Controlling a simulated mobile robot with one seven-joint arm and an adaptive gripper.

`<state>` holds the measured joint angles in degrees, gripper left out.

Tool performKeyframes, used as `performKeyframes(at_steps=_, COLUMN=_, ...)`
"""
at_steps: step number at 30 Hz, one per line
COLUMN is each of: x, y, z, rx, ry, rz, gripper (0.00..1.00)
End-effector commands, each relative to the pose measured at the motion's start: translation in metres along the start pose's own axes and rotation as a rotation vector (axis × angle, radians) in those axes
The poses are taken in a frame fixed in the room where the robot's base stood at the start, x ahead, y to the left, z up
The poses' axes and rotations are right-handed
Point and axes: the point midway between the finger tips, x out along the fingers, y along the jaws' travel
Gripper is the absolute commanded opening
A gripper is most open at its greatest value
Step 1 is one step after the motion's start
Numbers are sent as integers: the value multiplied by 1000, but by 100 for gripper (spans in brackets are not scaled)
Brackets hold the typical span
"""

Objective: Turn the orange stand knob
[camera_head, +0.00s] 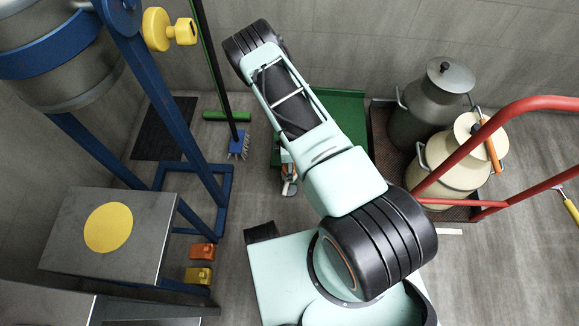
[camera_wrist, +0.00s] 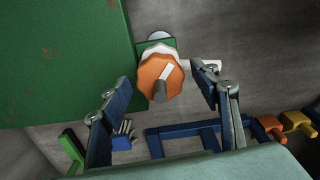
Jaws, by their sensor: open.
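The orange stand knob (camera_wrist: 158,78) has a scalloped rim, a white bar on its face and a grey stub. In the wrist view it is on a green mount beside a large green panel (camera_wrist: 65,60). My gripper (camera_wrist: 162,76) is open, with one finger on each side of the knob. Gaps show between the fingers and the knob; its depth relative to the fingertips is hard to tell. In the head view my arm hides the gripper, and only a small orange and white patch shows beside the arm near the green stand (camera_head: 345,115).
A blue frame (camera_head: 228,195) with orange (camera_head: 202,251) and yellow (camera_head: 199,275) blocks stands left of my arm. Milk cans (camera_head: 450,170) on a red trolley (camera_head: 480,130) are at right.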

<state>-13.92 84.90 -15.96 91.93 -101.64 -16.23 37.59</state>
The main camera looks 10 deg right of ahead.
Motion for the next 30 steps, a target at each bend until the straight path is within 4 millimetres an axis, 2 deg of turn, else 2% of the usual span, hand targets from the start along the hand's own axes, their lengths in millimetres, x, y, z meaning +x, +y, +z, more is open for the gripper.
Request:
performKeyframes(at_steps=5, x=0, y=0, z=0, rx=0, ry=0, rz=0, gripper=54)
performKeyframes(at_steps=16, x=0, y=0, z=0, rx=0, ry=0, rz=0, gripper=15)
performKeyframes(at_steps=23, x=0, y=0, z=0, rx=-19, ry=0, rz=0, gripper=15)
performKeyframes(at_steps=30, x=0, y=0, z=0, rx=-126, ry=0, rz=2, gripper=15)
